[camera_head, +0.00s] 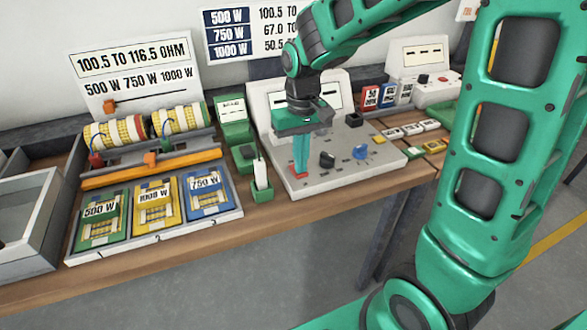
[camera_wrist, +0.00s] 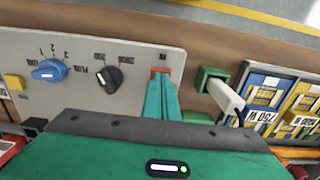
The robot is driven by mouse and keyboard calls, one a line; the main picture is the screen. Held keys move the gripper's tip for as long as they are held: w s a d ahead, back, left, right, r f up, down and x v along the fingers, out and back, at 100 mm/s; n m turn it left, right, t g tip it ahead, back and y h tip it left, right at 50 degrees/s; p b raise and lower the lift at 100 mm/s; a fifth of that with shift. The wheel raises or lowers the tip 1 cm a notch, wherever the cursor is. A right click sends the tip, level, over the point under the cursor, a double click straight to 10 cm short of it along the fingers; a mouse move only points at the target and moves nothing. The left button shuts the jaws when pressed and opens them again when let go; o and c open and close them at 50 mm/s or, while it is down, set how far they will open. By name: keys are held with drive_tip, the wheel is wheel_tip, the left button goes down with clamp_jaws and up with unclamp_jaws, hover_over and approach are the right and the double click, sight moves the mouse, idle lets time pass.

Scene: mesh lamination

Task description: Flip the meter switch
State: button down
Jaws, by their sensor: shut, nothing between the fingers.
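The meter (camera_head: 352,180) is a pale grey console on the wooden bench. Its sloped panel carries a red switch (camera_head: 299,175) at the front left corner, a black knob (camera_head: 327,160) and a blue knob (camera_head: 360,152). In the wrist view the red switch (camera_wrist: 160,71) shows just past my fingertips, with the black knob (camera_wrist: 108,79) and blue knob (camera_wrist: 49,70) to its left. My gripper (camera_head: 300,172) is shut and empty, pointing down at the red switch. The fingertips (camera_wrist: 161,80) cover part of it. I cannot tell whether they touch it.
A green holder (camera_head: 262,192) with a white piece stands close left of the meter. A tray (camera_head: 155,240) with 500 W, 1000 W and 750 W plates lies further left. Small yellow and white blocks (camera_head: 412,130) lie right of the meter.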

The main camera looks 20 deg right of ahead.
drive_tip(key=shift+f, duration=0.25)
wheel_tip(320, 180, up, 7)
idle(1.1)
idle(0.3)
drive_tip(key=s+d+f+m, duration=0.1)
drive_tip(key=s+d+m, duration=0.2)
drive_tip(key=s+d, duration=0.5)
drive_tip(key=s+d+f+m, duration=0.1)
drive_tip(key=s+d+m, duration=0.2)
drive_tip(key=s+d, duration=0.5)
drive_tip(key=s, duration=0.7)
drive_tip(key=shift+s+d+f, duration=0.2)
drive_tip(key=shift+f, duration=0.2)
drive_tip(key=shift+w, duration=0.15)
